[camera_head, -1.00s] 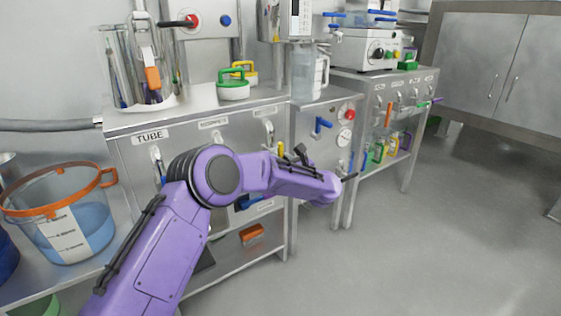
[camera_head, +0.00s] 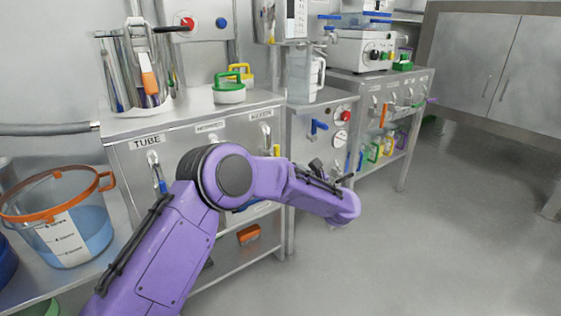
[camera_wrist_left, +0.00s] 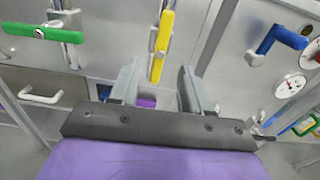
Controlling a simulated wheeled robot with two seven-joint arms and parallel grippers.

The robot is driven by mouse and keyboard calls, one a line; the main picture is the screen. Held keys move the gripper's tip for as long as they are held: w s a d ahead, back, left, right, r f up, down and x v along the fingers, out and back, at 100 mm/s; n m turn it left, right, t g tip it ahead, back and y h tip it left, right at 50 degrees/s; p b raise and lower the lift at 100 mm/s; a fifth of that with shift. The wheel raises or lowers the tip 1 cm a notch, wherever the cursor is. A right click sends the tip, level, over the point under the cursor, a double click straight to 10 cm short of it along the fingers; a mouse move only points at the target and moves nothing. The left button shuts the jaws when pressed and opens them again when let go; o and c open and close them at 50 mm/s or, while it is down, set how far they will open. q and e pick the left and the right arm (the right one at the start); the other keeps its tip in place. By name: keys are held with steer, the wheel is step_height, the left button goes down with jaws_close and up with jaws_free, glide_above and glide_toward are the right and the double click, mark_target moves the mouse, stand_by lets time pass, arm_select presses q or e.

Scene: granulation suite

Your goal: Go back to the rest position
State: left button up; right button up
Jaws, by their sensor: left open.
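My left arm (camera_head: 230,190) comes in from the lower left of the head view and reaches right in front of the steel cabinets. Its fingers are hidden there behind the forearm and wrist. In the left wrist view my left gripper (camera_wrist_left: 158,88) shows two grey fingers spread apart with nothing between them. A yellow handle (camera_wrist_left: 163,45) on the cabinet front shows beyond the fingers, apart from them. My right gripper is not in either view.
Steel cabinets (camera_head: 210,152) line the wall, with green-topped (camera_head: 229,90) and clear jug (camera_head: 303,75) items on top. A bucket with an orange rim (camera_head: 60,215) stands at the left. A red knob and gauges (camera_head: 343,116) face outward. The floor at the right (camera_head: 420,250) is clear.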

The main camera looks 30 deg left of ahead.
arm_select(q)
steer(key=shift+v, duration=1.65)
